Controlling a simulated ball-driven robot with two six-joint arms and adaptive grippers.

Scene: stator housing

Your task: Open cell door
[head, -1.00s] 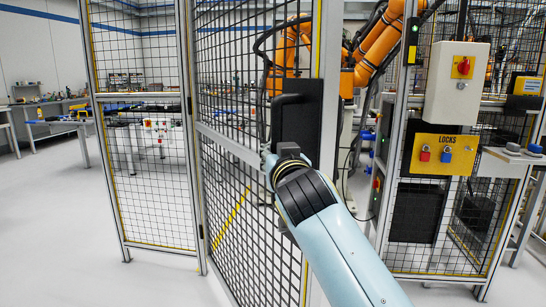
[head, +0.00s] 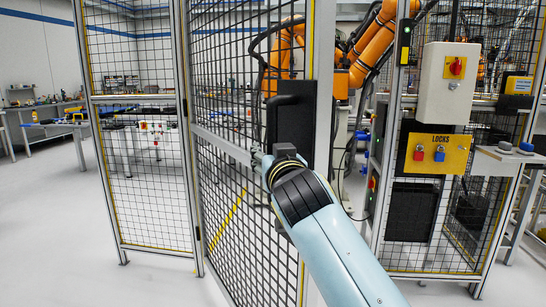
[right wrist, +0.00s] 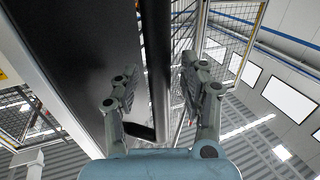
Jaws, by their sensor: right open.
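The cell door (head: 240,150) is a mesh panel in a metal frame. It stands ajar, with a gap between its edge and the post (head: 395,110) to the right. A black plate (head: 297,130) with a black bar handle (head: 284,100) is on the door's edge. My right gripper (head: 261,160) is at the handle's lower part, partly hidden by its own wrist. In the right wrist view my open right gripper (right wrist: 157,80) has its fingers on either side of the handle bar (right wrist: 157,50), apart from each other. My left gripper is out of view.
An orange robot arm (head: 370,45) shows through the gap inside the cell. To the right are a grey switch box (head: 445,95) and a yellow LOCKS board (head: 436,154). A fixed mesh panel (head: 135,160) stands left. The floor (head: 60,230) at left is clear.

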